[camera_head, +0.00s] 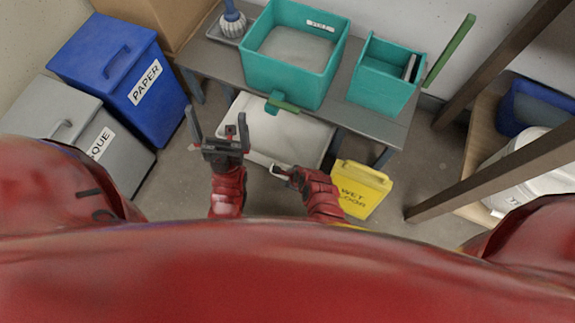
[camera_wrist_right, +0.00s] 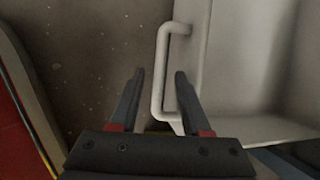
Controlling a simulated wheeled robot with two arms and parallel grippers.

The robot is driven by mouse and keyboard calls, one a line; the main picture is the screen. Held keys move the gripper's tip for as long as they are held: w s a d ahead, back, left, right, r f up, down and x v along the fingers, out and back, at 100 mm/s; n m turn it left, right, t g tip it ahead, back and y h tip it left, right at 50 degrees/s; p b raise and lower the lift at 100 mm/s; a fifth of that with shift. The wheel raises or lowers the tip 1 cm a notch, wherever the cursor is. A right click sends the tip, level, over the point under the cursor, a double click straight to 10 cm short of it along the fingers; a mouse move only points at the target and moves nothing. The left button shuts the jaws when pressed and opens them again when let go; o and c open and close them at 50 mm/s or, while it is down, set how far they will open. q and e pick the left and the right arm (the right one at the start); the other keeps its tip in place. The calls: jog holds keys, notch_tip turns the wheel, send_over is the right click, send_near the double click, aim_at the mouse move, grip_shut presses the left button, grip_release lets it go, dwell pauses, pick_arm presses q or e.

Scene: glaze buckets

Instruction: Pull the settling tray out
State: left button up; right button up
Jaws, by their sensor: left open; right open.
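The settling tray, a white open tray (camera_head: 250,122), sits on the floor under the grey bench. Its front edge and pale bar handle face me. The handle (camera_wrist_right: 161,85) shows in the right wrist view, joined to the tray wall (camera_wrist_right: 235,125). My right gripper (camera_head: 279,170) is at the tray's front edge by the handle. In the right wrist view its open fingers (camera_wrist_right: 160,76) appear on either side of the handle bar; I cannot tell whether they touch it. My left gripper (camera_head: 215,112) is open and empty, in front of the tray's left side.
A teal bucket (camera_head: 268,75) and a teal box (camera_head: 376,92) stand on the bench (camera_head: 352,118). A yellow wet floor sign (camera_head: 362,187) stands right of the tray. Blue (camera_head: 158,110) and grey (camera_head: 80,110) bins stand left.

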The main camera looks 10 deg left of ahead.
jog(key=p+v, duration=0.5)
jog(key=v, duration=1.2)
jog(key=shift+s+r, duration=0.15)
jog(key=shift+r, duration=0.05)
